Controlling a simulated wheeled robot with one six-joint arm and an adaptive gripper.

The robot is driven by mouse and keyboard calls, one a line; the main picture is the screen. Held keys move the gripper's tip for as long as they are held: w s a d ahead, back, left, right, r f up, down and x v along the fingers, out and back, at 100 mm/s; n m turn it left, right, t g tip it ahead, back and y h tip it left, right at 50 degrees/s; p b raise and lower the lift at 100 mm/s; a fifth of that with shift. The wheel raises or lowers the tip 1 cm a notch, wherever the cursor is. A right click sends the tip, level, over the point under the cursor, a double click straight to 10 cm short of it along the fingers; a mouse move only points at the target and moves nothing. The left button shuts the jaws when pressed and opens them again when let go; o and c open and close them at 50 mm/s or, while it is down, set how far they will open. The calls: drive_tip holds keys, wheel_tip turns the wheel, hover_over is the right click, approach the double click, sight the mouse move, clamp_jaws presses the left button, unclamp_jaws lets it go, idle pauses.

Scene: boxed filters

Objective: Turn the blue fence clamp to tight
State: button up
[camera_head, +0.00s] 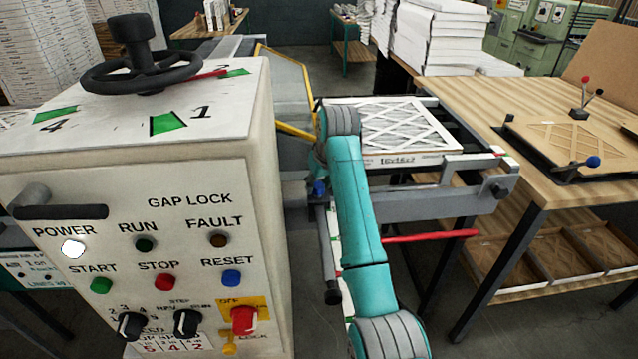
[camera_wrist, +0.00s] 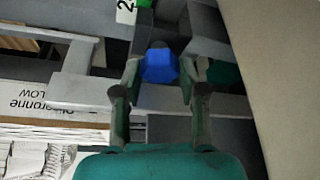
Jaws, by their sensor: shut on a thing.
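The blue clamp knob (camera_wrist: 160,66) shows in the wrist view, at the grey metal rail and bracket. My gripper (camera_wrist: 160,74) is shut on it, one finger at its left and one at its right. In the head view a small blue spot (camera_head: 319,188) by the grey fence rail (camera_head: 420,205) appears to be the same knob, mostly hidden by my teal arm. My gripper cannot be made out there. How tight the clamp is cannot be read.
A control cabinet (camera_head: 150,220) with a black handwheel (camera_head: 140,68) stands close to the left of my arm. A white-framed filter (camera_head: 405,125) lies beyond the rail. A red bar (camera_head: 430,237) sticks out right of my arm. A wooden table (camera_head: 535,175) stands at right.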

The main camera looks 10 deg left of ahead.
drive_tip(key=m+h, duration=0.1)
drive_tip(key=m, duration=0.3)
drive_tip(key=shift+a, duration=0.1)
drive_tip(key=o, duration=1.1)
drive_tip(key=shift+o, duration=0.2)
drive_tip(key=a+v, duration=0.1)
drive_tip(key=v, duration=0.6)
drive_tip(key=shift+s+d+r, duration=0.15)
drive_tip(key=shift+s+d, duration=0.15)
drive_tip(key=shift+d, duration=0.1)
